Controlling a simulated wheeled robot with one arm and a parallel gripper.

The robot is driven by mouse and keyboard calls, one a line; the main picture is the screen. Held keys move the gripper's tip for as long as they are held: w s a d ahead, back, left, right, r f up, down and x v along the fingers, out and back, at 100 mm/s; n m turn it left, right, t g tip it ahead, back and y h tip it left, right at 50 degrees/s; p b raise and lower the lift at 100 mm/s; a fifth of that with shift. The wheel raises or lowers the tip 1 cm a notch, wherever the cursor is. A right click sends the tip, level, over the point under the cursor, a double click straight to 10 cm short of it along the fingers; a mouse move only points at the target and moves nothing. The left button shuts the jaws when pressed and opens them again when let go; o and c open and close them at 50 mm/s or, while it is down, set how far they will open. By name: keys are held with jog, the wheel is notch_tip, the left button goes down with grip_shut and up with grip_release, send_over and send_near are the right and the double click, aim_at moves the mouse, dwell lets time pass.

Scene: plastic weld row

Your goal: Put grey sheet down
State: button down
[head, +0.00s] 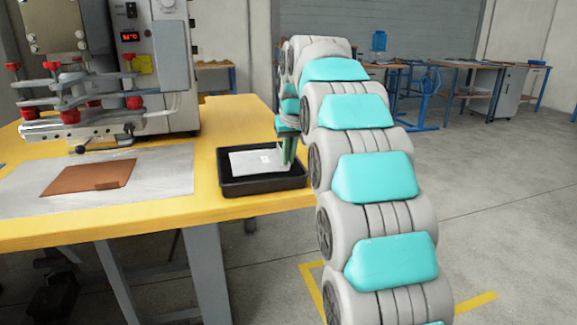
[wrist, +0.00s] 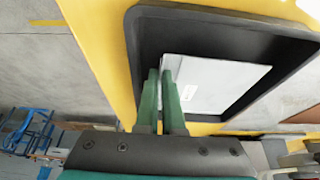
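The grey sheet (head: 260,160) is a thin, pale, flat piece with a small light label. It lies flat within the outline of the black tray (head: 232,187) on the yellow table. In the wrist view the sheet (wrist: 225,85) shows inside the rim of the tray (wrist: 190,14). My gripper (head: 287,152) is over the tray's right part, pointing down. In the wrist view its green fingers (wrist: 161,76) are close together at the sheet's near left edge and appear shut on it. I cannot tell whether the sheet touches the tray floor.
A brown sheet (head: 90,177) lies on a grey plate (head: 165,175) left of the tray. A welding machine (head: 100,75) with red knobs stands behind it on the yellow table (head: 150,219). Blue-framed workbenches (head: 480,66) stand far back right. Open floor lies right of my arm.

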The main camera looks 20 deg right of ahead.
jog(key=shift+f, duration=1.4)
jog(key=shift+f, duration=0.1)
jog(key=c, duration=1)
grip_release()
jog(key=shift+c, duration=0.2)
jog(key=shift+s+r, duration=0.1)
jog(key=shift+r, duration=0.3)
jog(key=v, duration=1.1)
jog(key=shift+r, duration=0.25)
jog(key=shift+s+a, duration=0.1)
